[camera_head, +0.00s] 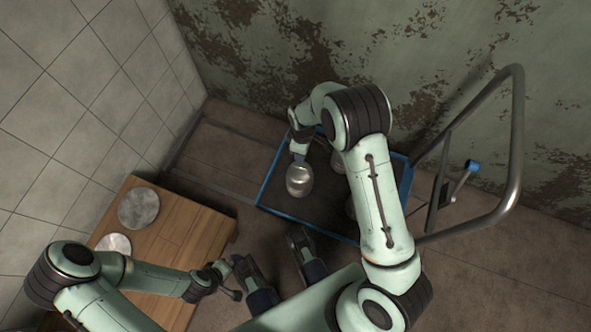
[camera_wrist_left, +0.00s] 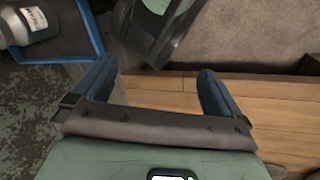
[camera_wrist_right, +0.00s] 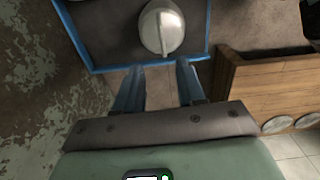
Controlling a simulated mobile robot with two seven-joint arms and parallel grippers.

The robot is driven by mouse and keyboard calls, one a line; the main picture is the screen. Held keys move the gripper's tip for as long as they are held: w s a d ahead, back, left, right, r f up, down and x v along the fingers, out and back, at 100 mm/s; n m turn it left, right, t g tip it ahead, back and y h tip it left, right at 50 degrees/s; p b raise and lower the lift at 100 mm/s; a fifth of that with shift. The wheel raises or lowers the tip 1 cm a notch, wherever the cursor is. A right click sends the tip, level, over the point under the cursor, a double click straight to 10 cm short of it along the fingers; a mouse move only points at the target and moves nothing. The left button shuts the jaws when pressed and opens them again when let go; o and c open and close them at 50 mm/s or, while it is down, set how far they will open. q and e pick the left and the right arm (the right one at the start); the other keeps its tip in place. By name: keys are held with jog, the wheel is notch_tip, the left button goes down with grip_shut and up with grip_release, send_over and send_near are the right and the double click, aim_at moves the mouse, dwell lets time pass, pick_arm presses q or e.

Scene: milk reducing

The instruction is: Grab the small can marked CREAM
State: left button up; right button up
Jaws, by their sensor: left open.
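In the left wrist view a can (camera_wrist_left: 28,20), cut off by the frame, has a rotated label that seems to read CREAM. I cannot tell surely whether it is the same can. My left gripper (camera_wrist_left: 155,80) is open and empty, well apart from the platform; in the head view it is near the wooden table (camera_head: 195,240).
Two round metal lids or discs (camera_head: 138,208) lie on the wooden table at left. More cans (camera_head: 337,160) are partly hidden behind my right arm. A bent metal handle (camera_head: 516,150) rises at the platform's right. A peeling wall (camera_head: 270,60) stands behind.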

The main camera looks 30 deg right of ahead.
notch_tip(320, 180, down, 6)
jog(key=shift+s+f+b, duration=0.1)
jog(key=shift+b, duration=0.55)
jog(key=b, duration=0.2)
send_over(300, 165)
jog(key=s+a, duration=0.1)
jog(key=s, duration=0.1)
jog(key=f, duration=0.5)
jog(key=shift+s+a+f, duration=0.2)
jog(key=shift+f, duration=0.05)
pick_arm(q)
jog(key=w+a+f+t+y, duration=0.1)
jog(key=w+a+f, duration=0.1)
jog(key=w, duration=0.3)
jog(key=shift+a+f+t, duration=0.3)
jog(key=shift+a+f, duration=0.05)
jog(key=shift+f, duration=0.5)
pick_arm(e)
jog(key=shift+r, duration=0.1)
grip_shut()
pick_arm(q)
jog(key=shift+w, duration=0.1)
